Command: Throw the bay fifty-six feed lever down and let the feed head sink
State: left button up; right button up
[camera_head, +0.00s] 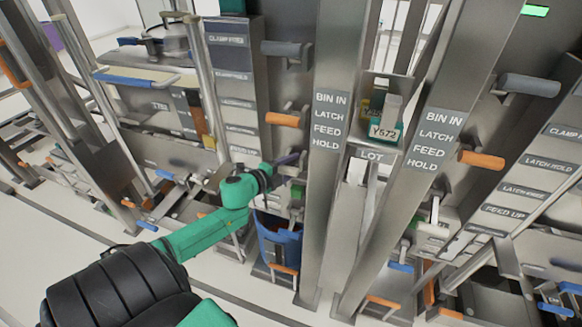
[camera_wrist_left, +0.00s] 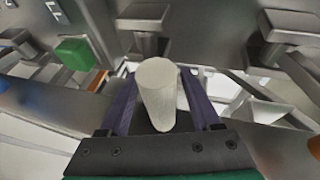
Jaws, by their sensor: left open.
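My left gripper (camera_head: 290,160), with purple fingers, is at the left post beside a "BIN IN, LATCH, FEED, HOLD" label plate (camera_head: 326,120), below an orange-handled lever (camera_head: 283,118). In the left wrist view the gripper (camera_wrist_left: 162,110) is open, and a pale round-ended handle (camera_wrist_left: 158,90) stands between its fingers. I see no clear contact. I cannot tell which lever this handle belongs to, and no bay number fifty-six is readable. The feed head cannot be made out. My right gripper is not in view.
A grey lever (camera_head: 287,48) sits higher on the same post. The neighbouring post has a grey lever (camera_head: 530,84) and an orange lever (camera_head: 482,158). A blue bin (camera_head: 278,243) stands below my left gripper. A green block (camera_wrist_left: 75,53) is near its left finger.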

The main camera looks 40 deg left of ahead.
pick_arm(q)
jog(key=shift+d, duration=0.1)
jog(key=shift+c, duration=0.3)
grip_shut()
jog(key=shift+r, duration=0.3)
dwell(0.7)
